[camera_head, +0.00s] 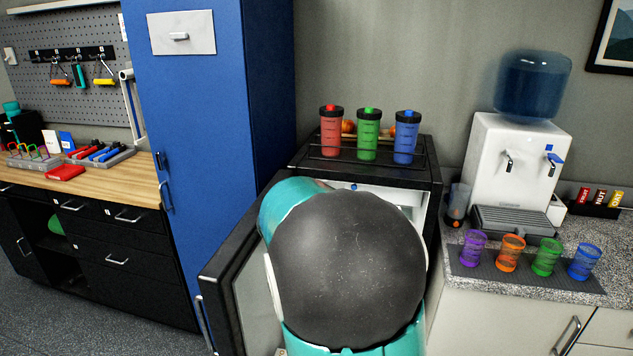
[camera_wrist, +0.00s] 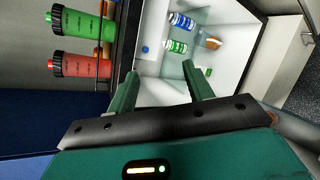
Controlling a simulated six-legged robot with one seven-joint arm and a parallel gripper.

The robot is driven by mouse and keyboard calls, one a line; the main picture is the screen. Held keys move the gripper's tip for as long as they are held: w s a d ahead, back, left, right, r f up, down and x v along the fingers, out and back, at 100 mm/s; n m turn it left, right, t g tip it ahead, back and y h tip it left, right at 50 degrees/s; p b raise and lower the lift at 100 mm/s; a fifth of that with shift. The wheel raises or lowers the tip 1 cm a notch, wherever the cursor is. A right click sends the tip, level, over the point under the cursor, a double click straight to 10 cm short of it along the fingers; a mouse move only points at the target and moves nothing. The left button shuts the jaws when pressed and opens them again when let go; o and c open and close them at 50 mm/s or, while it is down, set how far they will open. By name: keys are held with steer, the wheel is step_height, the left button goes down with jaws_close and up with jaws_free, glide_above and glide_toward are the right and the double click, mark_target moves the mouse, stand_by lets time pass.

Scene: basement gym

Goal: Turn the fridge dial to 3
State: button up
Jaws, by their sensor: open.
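The black mini fridge (camera_head: 425,160) stands with its door (camera_head: 240,262) open to the left. A small blue knob, apparently the dial (camera_head: 354,187), shows at the upper part of the white interior; it also shows in the wrist view (camera_wrist: 145,49). Its numbers are too small to read. My gripper (camera_wrist: 160,71) is open and empty in front of the fridge opening, with the knob beyond its fingertips and apart from them. In the head view my arm hides the gripper and most of the interior.
Red, green and blue shaker bottles (camera_head: 367,135) stand on the fridge top. A blue can (camera_wrist: 182,21) and green can (camera_wrist: 176,46) are inside. A blue cabinet (camera_head: 200,110) is left; a counter with a water dispenser (camera_head: 510,155) and several cups (camera_head: 546,257) is right.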

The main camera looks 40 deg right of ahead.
steer(key=w+d+f+n+t+h, duration=0.1)
steer(key=w+d+f+n+t, duration=0.25)
steer(key=w+n, duration=0.45)
steer(key=w+d+f+n+t, duration=0.3)
steer(key=w+n+t, duration=0.1)
steer(key=w+n, duration=0.3)
steer(key=x, duration=1.3)
steer(key=shift+w+d+f, duration=0.15)
steer(key=shift+d+f, duration=0.05)
steer(key=shift+d, duration=0.15)
steer(key=shift+g, duration=0.25)
steer(key=shift+c, duration=0.2)
